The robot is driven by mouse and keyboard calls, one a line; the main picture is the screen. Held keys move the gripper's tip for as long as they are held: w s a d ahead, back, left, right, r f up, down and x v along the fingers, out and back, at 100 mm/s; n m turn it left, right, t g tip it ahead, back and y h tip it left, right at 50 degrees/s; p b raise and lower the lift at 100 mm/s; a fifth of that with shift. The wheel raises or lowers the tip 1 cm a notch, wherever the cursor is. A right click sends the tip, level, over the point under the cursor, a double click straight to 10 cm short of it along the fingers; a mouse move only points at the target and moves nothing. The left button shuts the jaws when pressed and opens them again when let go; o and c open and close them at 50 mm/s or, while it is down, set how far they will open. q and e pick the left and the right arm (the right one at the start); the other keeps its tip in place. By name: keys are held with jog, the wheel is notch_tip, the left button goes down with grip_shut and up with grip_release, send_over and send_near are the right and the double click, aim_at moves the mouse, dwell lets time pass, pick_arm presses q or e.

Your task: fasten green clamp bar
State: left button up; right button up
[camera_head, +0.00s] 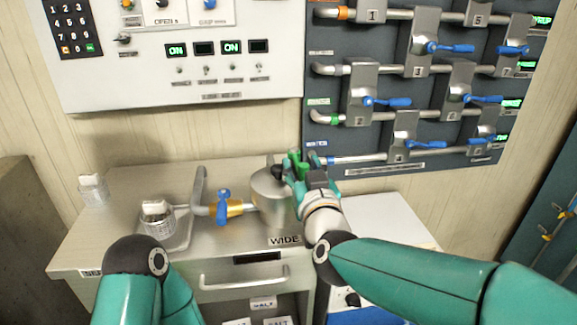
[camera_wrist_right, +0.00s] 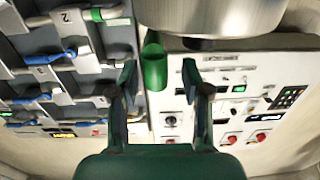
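The steel kettle (camera_head: 270,192) stands on the counter in the head view; its side fills the top of the right wrist view (camera_wrist_right: 210,15). The green clamp bar (camera_head: 294,160) shows at the kettle's right upper edge, partly hidden by my right gripper (camera_head: 303,170). In the right wrist view it is a short green cylinder (camera_wrist_right: 155,66) beside the kettle. My right gripper's fingers (camera_wrist_right: 160,74) are spread, with the bar's end between or just beyond the tips, nearer the left finger. I see no grip on it. My left gripper is outside the view; only my left arm shows.
A pipe with a blue-handled valve (camera_head: 223,207) joins the kettle's left side. A metal cup (camera_head: 157,222) stands on a tray to the left. The valve panel (camera_head: 335,85), with pipes and blue levers, is close behind my right gripper. A control panel (camera_head: 130,75) hangs at upper left.

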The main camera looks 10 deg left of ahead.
jog(key=shift+s+d+r, duration=0.1)
jog(key=v, duration=1.1)
jog(key=shift+s, duration=0.35)
jog(key=shift+d, duration=0.2)
